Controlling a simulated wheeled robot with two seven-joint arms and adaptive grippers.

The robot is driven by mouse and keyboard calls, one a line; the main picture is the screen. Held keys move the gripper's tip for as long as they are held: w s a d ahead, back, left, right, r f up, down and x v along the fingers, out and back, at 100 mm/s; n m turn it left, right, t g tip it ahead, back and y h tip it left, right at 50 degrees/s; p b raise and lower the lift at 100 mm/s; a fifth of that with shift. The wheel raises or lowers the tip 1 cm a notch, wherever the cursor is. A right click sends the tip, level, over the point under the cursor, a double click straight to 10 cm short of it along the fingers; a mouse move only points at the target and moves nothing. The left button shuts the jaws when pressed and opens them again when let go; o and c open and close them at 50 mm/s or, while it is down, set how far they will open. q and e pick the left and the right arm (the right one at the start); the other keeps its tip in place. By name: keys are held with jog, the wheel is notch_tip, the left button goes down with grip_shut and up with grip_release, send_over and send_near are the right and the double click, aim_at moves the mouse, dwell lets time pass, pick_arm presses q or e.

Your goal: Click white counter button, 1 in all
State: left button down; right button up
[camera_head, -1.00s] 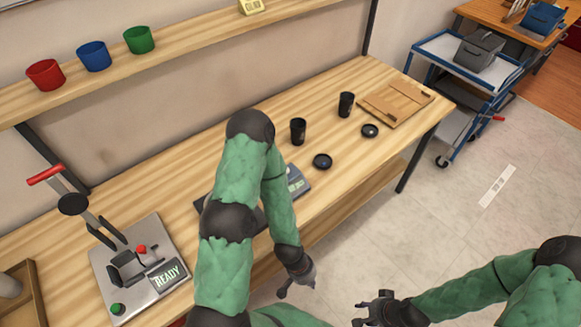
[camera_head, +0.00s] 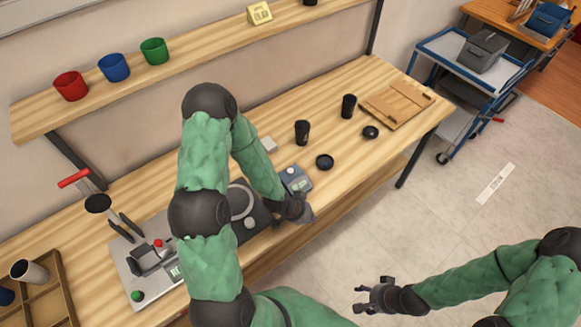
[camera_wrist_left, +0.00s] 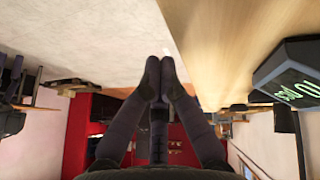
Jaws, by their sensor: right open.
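A small blue-grey box with a display (camera_head: 296,179) stands near the table's front edge. A pale spot shows on its top; I cannot tell for sure whether it is the white counter button. In the left wrist view, a dark box with green lit characters (camera_wrist_left: 298,74) is at the right, on the wooden table. My left gripper (camera_head: 306,214) is at the table's front edge, just below the blue-grey box. In the left wrist view its fingertips (camera_wrist_left: 160,66) are together with nothing between them. My right gripper (camera_head: 364,298) is open and empty, off the table.
A metal plate with a red knob and green button (camera_head: 138,295) is at the left, partly behind my left arm. A dark station with a ring (camera_head: 243,203) is behind that arm. Black cups (camera_head: 302,133), lids (camera_head: 325,162) and a wooden board (camera_head: 397,105) lie further right.

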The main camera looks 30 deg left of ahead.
pick_arm(q)
jog(key=w+a+r+m+t+p, duration=0.1)
jog(key=w+a+r+m+t, duration=0.3)
jog(key=w+a+r, duration=0.45)
notch_tip(320, 180, up, 8)
jog(key=m+y, duration=0.2)
jog(key=m, duration=0.4)
send_over(289, 172)
jog(key=shift+r, duration=0.15)
notch_tip(289, 172, down, 8)
jog(key=b, duration=0.7)
jog(key=shift+r, duration=0.2)
jog(key=shift+w+f+b, duration=0.1)
jog(key=shift+f+b, duration=0.45)
jog(key=shift+f, duration=0.05)
jog(key=shift+f, duration=0.1)
jog(key=shift+f, duration=0.3)
